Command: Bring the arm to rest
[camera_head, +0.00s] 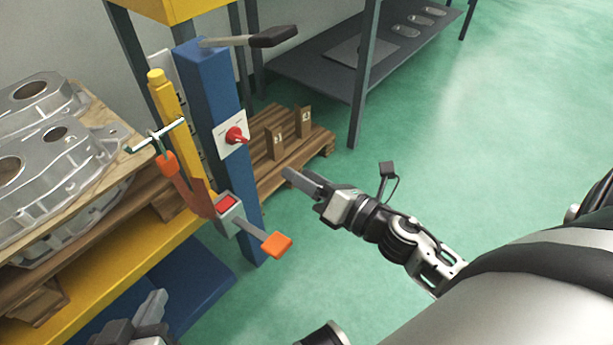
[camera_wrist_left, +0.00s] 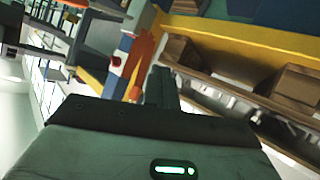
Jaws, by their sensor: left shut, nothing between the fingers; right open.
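My left gripper (camera_head: 152,303) shows at the bottom left of the head view, shut and empty, below the yellow beam and in front of the blue base. In the left wrist view its fingers (camera_wrist_left: 161,88) are together with nothing between them. My right gripper (camera_head: 300,182) is open and empty, held over the green floor in the middle of the head view, right of the blue post. Its arm runs back to the lower right. Neither gripper visibly touches anything. Most of the left arm is out of the head view.
A blue post (camera_head: 212,95) carries a red switch (camera_head: 236,135) and a lever with an orange pedal (camera_head: 277,244). Left of it, aluminium castings (camera_head: 50,150) lie on a wooden board over a yellow beam (camera_head: 130,275). A dark shelf (camera_head: 310,82) stands behind. Green floor (camera_head: 510,130) is free at right.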

